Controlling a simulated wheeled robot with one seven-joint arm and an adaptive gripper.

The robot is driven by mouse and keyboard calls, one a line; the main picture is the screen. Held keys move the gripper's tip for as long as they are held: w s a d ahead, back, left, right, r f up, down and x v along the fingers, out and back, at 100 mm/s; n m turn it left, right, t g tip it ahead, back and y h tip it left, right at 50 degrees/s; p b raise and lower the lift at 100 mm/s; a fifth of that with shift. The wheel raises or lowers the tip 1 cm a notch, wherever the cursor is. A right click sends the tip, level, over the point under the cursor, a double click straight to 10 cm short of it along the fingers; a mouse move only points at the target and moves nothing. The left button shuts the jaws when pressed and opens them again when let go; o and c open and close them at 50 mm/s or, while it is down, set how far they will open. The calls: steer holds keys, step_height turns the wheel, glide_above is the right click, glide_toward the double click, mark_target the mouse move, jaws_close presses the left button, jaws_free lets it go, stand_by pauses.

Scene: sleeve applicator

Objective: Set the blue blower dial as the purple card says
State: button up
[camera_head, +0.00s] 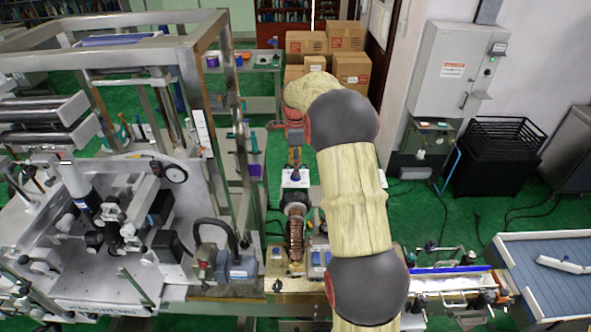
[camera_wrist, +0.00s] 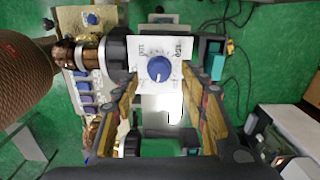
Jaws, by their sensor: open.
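The blue dial (camera_wrist: 159,69) sits on a white plate (camera_wrist: 170,46) in the wrist view, with dark markings to its left and right that I cannot read surely. A pale pointer mark shows on the lower part of its face. It also shows small in the head view (camera_head: 295,174), on a white plate. My gripper (camera_wrist: 159,82) is open and empty, with one finger to each side below the dial in the wrist view. I see no clear contact. In the head view my gripper (camera_head: 295,155) is small, just above the dial. I cannot identify the purple card for certain.
A copper coil (camera_head: 296,222) stands just in front of the dial's plate. A large metal machine frame (camera_head: 190,75) rises at the left. Cardboard boxes (camera_head: 345,38) are stacked behind. A blue-topped table (camera_head: 545,285) is at the right.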

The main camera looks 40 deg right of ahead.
steer(key=shift+f, duration=1.55)
steer(key=shift+c, duration=0.7)
jaws_close()
